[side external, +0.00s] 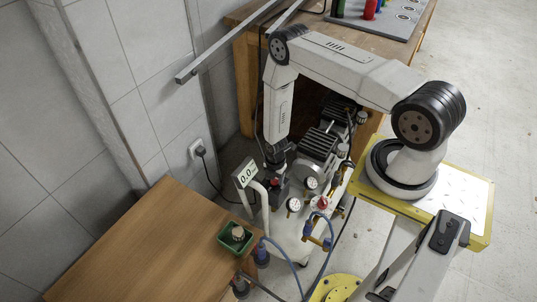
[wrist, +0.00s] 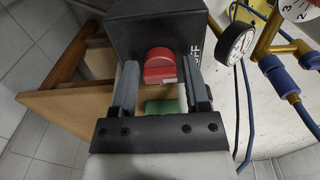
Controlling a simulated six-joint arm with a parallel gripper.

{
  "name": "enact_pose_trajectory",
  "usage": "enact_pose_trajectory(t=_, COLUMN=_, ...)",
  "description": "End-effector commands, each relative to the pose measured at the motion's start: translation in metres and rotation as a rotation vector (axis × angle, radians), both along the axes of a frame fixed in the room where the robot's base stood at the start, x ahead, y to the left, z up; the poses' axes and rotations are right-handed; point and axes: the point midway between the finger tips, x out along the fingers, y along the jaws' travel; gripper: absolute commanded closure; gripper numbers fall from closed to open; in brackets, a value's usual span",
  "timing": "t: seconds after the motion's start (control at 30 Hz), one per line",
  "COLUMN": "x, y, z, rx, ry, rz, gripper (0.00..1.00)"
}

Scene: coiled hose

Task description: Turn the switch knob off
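The switch knob (wrist: 160,66) is red and sits on a dark box (wrist: 125,35) in the wrist view. Part of a white label ending in "FF" shows on the box, right of the knob. My gripper (wrist: 159,72) is open, with one finger on each side of the knob and a visible gap on both sides. In the side view my gripper (side external: 274,163) points down just above the red knob (side external: 276,182). Whether the fingertips reach down beside the knob is hard to tell.
Gauges (side external: 294,205), a red valve handle (side external: 321,202) and blue hoses (side external: 325,240) crowd the right and front. A wooden table (side external: 150,240) with a green tray (side external: 235,237) is at front left.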

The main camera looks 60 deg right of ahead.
Motion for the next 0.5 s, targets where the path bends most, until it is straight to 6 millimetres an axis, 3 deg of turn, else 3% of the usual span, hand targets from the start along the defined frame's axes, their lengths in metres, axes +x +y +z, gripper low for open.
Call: enact_pose_trajectory(t=0.5, x=0.0, y=0.0, z=0.0026, rx=0.0, ry=0.0, rz=-0.003, gripper=0.21)
